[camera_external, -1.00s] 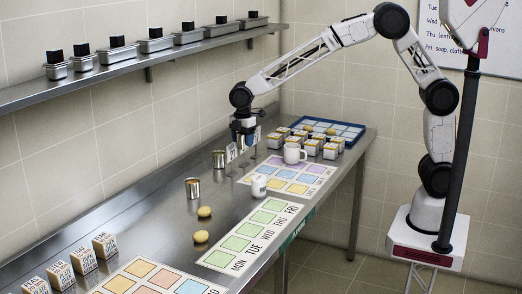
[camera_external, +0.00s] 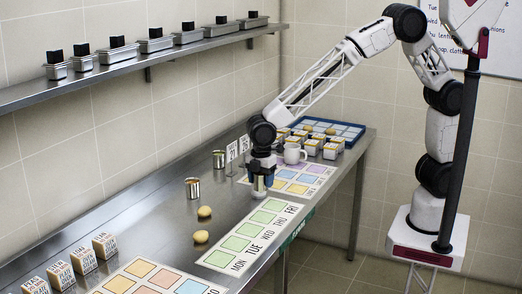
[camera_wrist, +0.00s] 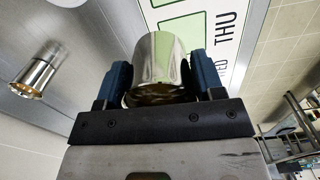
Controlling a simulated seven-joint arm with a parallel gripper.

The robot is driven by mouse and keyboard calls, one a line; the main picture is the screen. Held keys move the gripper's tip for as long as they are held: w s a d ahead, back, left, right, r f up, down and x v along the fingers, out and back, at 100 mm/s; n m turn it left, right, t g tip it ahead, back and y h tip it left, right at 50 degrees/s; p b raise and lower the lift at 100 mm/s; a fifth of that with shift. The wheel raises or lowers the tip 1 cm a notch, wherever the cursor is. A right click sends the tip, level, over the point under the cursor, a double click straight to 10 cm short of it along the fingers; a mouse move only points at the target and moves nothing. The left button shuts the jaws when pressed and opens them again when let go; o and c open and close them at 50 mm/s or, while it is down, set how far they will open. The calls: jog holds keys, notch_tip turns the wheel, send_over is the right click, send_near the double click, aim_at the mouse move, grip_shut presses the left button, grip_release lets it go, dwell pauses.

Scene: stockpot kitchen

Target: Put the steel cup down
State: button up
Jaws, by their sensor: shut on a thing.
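My gripper (camera_external: 260,181) is low over the middle of the counter, near the far end of the green weekday card. In the wrist view its blue fingers (camera_wrist: 160,82) are shut on a shiny steel cup (camera_wrist: 158,62), one on each side. In the external view the held cup is mostly hidden by the gripper. I cannot tell whether its base touches the counter. Two other steel cups stand on the counter, one nearer (camera_external: 192,188) and one farther back (camera_external: 219,159). One steel cup also shows at the left of the wrist view (camera_wrist: 38,72).
The green weekday card (camera_external: 250,232) lies just in front of the gripper.

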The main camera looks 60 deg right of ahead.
jog(key=shift+n, duration=0.4)
jog(key=s+a+f, duration=0.1)
jog(key=s+a, duration=0.1)
jog(key=s, duration=0.2)
jog(key=s+a+f, duration=0.1)
jog(key=s+a, duration=0.2)
jog(key=s, duration=0.2)
jog(key=s+a+f, duration=0.1)
jog(key=s+a, duration=0.1)
jog(key=s, duration=0.2)
jog(key=shift+s+a+f, duration=0.1)
jog(key=shift+s+a, duration=0.15)
jog(key=shift+a, duration=0.05)
jog(key=w+a, duration=0.3)
jog(key=a, duration=0.1)
jog(key=w+a+f, duration=0.1)
jog(key=w+a, duration=0.6)
jog(key=a, duration=0.1)
jog(key=shift+w+a+f, duration=0.15)
jog(key=shift+f, duration=0.05)
jog(key=shift+f, duration=1.8)
jog(key=o, duration=1)
jog(key=shift+f, duration=0.15)
